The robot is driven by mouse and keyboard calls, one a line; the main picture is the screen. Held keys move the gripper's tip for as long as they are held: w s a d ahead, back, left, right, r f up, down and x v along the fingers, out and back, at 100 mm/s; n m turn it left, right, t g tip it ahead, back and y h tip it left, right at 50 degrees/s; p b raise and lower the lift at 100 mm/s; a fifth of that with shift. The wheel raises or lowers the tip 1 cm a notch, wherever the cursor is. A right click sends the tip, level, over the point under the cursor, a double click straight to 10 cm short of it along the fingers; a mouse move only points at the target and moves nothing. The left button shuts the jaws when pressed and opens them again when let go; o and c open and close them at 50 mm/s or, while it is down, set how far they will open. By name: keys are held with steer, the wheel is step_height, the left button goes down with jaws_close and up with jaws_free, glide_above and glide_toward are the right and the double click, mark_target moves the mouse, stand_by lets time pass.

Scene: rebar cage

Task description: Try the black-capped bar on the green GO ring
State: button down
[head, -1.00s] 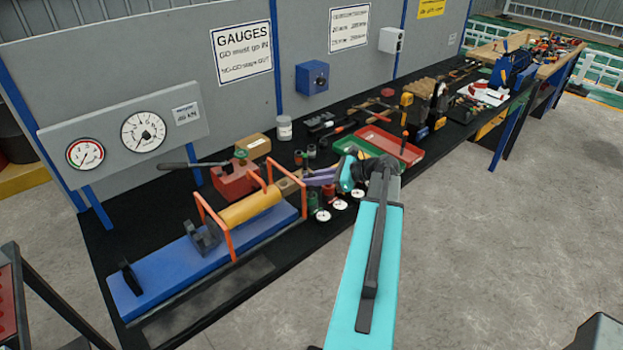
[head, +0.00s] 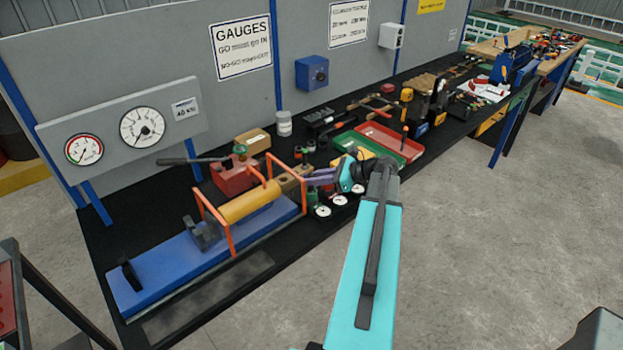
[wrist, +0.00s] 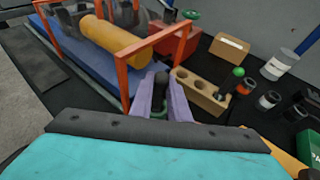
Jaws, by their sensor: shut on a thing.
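My gripper (wrist: 163,102) has its purple fingers closed around a dark upright piece with a black top, the black-capped bar (wrist: 160,84). A green curved edge, which looks like the green GO ring (wrist: 157,114), shows low between the fingers by the bar. I cannot tell whether the bar is in the ring or only above it. In the head view my gripper (head: 318,178) reaches left over the bench, just right of a wooden block with holes (head: 291,184); the bar is too small to make out there. The block also shows in the wrist view (wrist: 200,90).
An orange frame (head: 229,236) over a yellow cylinder (head: 250,203) on a blue base (head: 165,275) stands close left. A red pump (head: 232,178) is behind. Dial gauges (head: 322,211) stand at the bench's front edge. Red (head: 395,137) and green trays lie beyond the wrist.

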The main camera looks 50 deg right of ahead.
steer(key=shift+f, duration=0.5)
steer(key=c, duration=1.6)
jaws_free()
steer(key=shift+s, duration=0.1)
steer(key=shift+b+v, duration=2.2)
steer(key=shift+v, duration=4.7)
